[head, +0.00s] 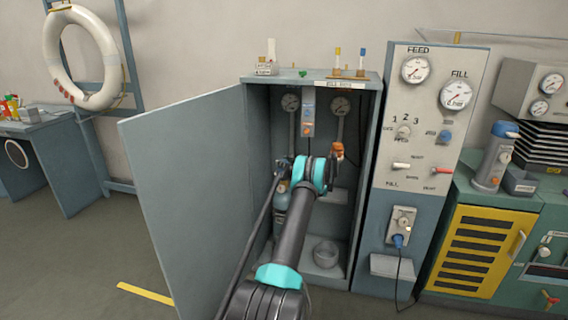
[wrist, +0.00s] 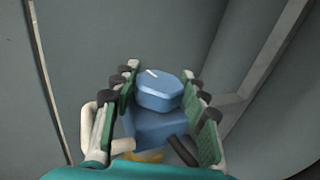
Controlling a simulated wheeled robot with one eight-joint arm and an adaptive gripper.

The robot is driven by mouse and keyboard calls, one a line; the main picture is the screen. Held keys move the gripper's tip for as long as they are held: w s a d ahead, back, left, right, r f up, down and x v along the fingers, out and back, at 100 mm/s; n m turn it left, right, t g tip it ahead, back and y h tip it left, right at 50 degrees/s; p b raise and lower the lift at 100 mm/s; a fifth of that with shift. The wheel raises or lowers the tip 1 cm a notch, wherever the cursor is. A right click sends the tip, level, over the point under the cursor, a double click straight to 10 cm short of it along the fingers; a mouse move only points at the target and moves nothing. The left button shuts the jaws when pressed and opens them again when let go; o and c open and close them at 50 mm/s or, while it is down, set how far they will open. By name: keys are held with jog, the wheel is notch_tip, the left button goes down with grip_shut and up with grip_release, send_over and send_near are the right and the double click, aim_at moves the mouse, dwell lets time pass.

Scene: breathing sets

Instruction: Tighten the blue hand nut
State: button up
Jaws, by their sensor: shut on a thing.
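The blue hand nut (wrist: 158,92) shows in the wrist view as a faceted blue knob with a white mark on its top, pointing to the upper left. It sits above a blue block-like body (wrist: 155,130). My gripper (wrist: 165,95) has its green-padded fingers on either side of the nut, shut on it. In the head view my arm reaches into the open grey cabinet (head: 256,95), and my wrist hides the nut and the gripper's fingers.
The cabinet door (head: 195,190) stands open to the left. The fill panel (head: 430,130) stands close on the right.

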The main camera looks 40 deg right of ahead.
dwell(0.3)
jog(key=o, duration=1.2)
jog(key=v, duration=1.2)
jog(key=shift+d, duration=0.1)
